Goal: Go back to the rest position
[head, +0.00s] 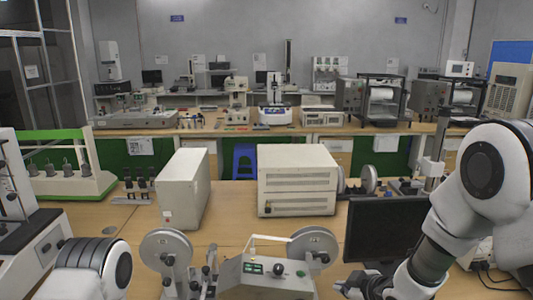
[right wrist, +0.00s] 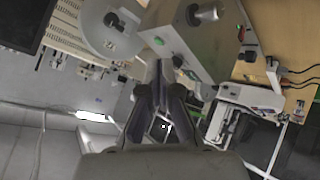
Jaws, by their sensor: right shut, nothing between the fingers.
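My right gripper (head: 352,287) is low in the head view, right of the grey tester with two discs (head: 243,279) and in front of the black monitor (head: 372,228). In the right wrist view its fingers (right wrist: 160,68) are together with nothing between them. They point toward the grey tester's box (right wrist: 180,38); I cannot tell if they touch it. My left arm (head: 95,268) shows at the lower left of the head view, but its gripper is out of view.
A white box (head: 184,187) and a beige two-tier instrument (head: 297,180) stand on the wooden table (head: 232,222). A green-based device (head: 62,165) is at the left. More instruments stand on the back bench. Bare tabletop lies between the two boxes.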

